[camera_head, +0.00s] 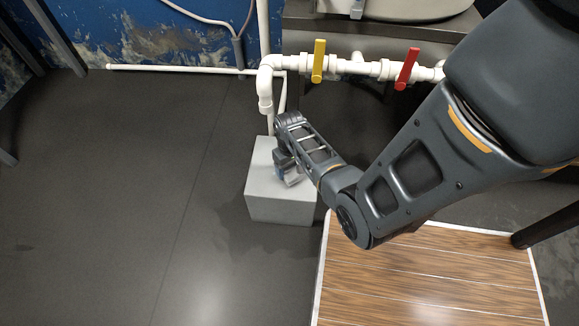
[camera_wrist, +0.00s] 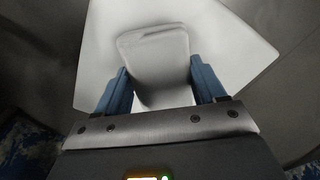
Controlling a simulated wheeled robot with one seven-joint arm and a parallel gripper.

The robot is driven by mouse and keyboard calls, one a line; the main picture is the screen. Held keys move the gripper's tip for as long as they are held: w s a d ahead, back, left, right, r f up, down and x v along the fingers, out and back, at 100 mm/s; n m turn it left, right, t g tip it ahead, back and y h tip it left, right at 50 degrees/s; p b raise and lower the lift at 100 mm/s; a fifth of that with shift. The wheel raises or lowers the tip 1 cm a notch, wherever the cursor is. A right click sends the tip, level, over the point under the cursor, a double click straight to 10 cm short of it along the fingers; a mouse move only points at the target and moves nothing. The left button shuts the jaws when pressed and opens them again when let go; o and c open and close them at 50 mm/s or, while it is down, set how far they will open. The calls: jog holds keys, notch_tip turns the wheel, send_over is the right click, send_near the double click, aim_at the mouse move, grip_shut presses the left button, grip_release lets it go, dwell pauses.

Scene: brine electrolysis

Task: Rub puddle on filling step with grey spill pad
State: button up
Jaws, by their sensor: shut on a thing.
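The filling step appears to be the pale grey block (camera_head: 280,210) standing on the floor under the white pipe; its top fills much of the wrist view (camera_wrist: 235,45). My gripper (camera_head: 284,174) is low over the block's top. In the wrist view my gripper's blue fingers (camera_wrist: 160,72) are shut on the grey spill pad (camera_wrist: 156,50), a rounded pale slab. The pad also shows in the head view (camera_head: 293,181), at or just above the block's top; I cannot tell whether it touches. I cannot make out a puddle on the block; the pad and gripper hide part of its top.
A white pipe (camera_head: 268,80) with a yellow valve handle (camera_head: 319,61) and a red valve handle (camera_head: 407,68) runs behind the block. A wooden platform (camera_head: 430,285) lies at the lower right. A darker patch (camera_head: 300,240) marks the floor before the block. Floor at left is clear.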

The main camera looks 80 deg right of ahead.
jog(key=shift+f+b, duration=0.65)
jog(key=shift+f, duration=0.2)
jog(key=shift+d, duration=0.15)
